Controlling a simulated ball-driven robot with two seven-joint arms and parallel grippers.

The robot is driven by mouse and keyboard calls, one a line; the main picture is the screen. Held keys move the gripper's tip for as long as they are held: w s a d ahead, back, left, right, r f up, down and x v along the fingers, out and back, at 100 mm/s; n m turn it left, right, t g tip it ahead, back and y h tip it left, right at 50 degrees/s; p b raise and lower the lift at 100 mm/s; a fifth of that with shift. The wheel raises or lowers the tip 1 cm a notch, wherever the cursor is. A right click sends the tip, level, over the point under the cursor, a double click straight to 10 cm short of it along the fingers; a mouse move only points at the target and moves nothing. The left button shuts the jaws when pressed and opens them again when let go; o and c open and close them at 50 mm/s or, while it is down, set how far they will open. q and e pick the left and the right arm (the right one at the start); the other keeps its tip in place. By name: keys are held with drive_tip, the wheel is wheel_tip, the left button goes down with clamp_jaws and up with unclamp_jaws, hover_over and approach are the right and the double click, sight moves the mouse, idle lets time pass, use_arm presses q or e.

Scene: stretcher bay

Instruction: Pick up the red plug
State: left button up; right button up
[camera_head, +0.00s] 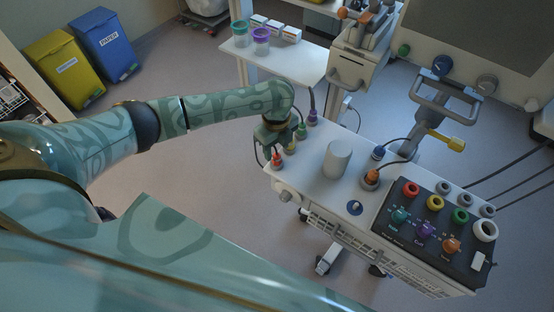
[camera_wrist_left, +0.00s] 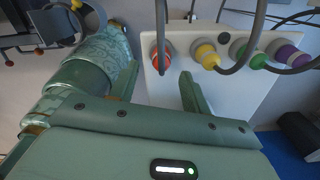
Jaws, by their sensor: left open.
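The red plug (camera_head: 276,158) stands at the left end of the white cart top (camera_head: 325,125), with a dark cable rising from it. In the left wrist view the red plug (camera_wrist_left: 162,60) shows beyond and roughly between the finger ends, with its cable crossing in front. My left gripper (camera_head: 272,137) is over that end of the cart, close to the red plug. Its fingers also show in the left wrist view (camera_wrist_left: 158,82), open with nothing held. Whether a finger touches the plug, I cannot tell. My right gripper is not seen.
Yellow (camera_wrist_left: 207,56), green (camera_wrist_left: 240,52) and purple (camera_wrist_left: 290,56) plugs stand in a row beside the red one, their cables arching close by. A grey cylinder (camera_head: 337,159) and a dark socket panel (camera_head: 435,225) are farther right on the cart.

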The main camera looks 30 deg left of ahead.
sight(277, 154)
use_arm(q)
drive_tip(key=f, duration=0.2)
drive_tip(key=f+b, duration=0.1)
drive_tip(key=f, duration=0.1)
drive_tip(key=shift+w+f, duration=0.2)
drive_tip(key=shift+f, duration=0.1)
drive_tip(key=shift+s+r, duration=0.1)
clamp_jaws()
